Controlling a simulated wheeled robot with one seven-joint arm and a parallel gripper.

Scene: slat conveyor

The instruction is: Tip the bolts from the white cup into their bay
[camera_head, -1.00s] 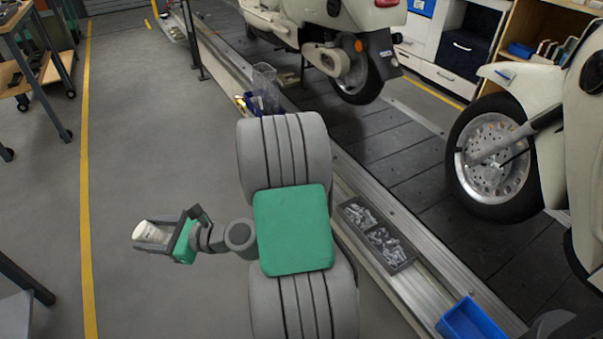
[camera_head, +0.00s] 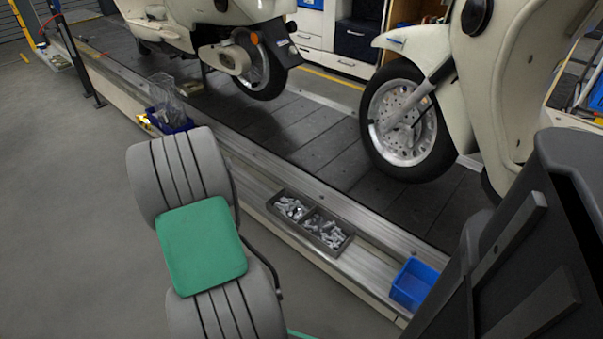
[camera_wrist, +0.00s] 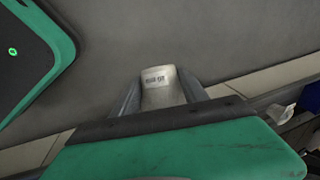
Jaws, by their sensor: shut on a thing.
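The white cup (camera_wrist: 160,92), with a printed label, is held between the two grey fingers of my gripper (camera_wrist: 158,82) in the wrist view. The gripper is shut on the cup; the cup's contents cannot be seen. My gripper and the cup are out of the head view. A dark grey tray (camera_head: 311,221) lies on the conveyor's edge ledge in the head view. It has two bays, a left bay (camera_head: 290,207) and a right bay (camera_head: 325,231), both with small metal parts in them. I cannot tell for sure which holds bolts.
A blue bin (camera_head: 416,284) stands right of the tray on the ledge. A blue box with a clear container (camera_head: 168,112) stands farther left. Scooters (camera_head: 400,115) stand on the slat conveyor (camera_head: 330,150) behind. Grey floor (camera_head: 60,200) is clear at left.

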